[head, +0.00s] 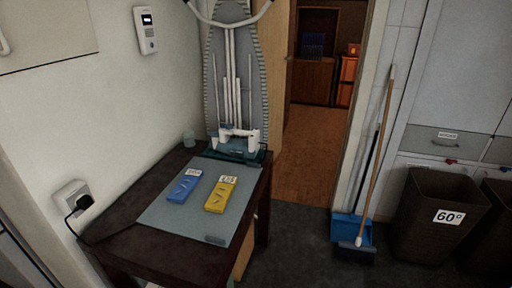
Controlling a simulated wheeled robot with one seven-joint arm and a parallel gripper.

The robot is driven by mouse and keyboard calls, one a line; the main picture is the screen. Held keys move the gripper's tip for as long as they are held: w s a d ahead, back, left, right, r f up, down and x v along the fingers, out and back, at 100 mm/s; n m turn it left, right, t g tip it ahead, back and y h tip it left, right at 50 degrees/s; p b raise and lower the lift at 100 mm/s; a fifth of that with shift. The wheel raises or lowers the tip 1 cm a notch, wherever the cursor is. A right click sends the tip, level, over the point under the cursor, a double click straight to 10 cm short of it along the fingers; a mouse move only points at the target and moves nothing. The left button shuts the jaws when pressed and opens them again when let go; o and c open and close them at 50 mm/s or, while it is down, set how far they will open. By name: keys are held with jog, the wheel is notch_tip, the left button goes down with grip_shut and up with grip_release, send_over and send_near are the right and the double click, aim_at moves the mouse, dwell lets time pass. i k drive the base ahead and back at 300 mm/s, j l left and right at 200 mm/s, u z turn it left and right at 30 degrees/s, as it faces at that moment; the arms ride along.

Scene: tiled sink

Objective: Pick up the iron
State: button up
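I cannot clearly make out an iron. A white and dark teal object (238,145) sits at the back edge of the dark wooden table (120,238), in front of the upright ironing board (215,75). I cannot tell whether it is the iron or part of the board. A black plug (79,203) is in the wall socket, and its cord runs down toward the table's left edge. My gripper is not in view.
A grey mat (160,214) on the table carries a blue box (184,188) and a yellow box (220,195). A small clear cup (189,139) stands behind. A broom (377,150), blue dustpan (347,226) and brown bin (425,205) stand right. Dark floor between is clear.

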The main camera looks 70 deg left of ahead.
aim_at(245, 149)
jog(key=i+u, duration=0.35)
jog(key=i+l+u, duration=0.15)
jog(key=u, duration=0.25)
jog(key=i+j+u, duration=0.2)
jog(key=i+u, duration=0.55)
jog(key=u, duration=0.2)
jog(key=i+u, duration=0.45)
jog(key=i+l+u, duration=0.3)
jog(key=u, duration=0.2)
jog(key=i+l+u, duration=0.1)
jog(key=i+u, duration=0.35)
jog(key=i+l+u, duration=0.2)
jog(key=u, duration=0.2)
jog(key=i+l+u, duration=0.45)
jog(key=k+j, duration=0.05)
jog(key=j, duration=0.05)
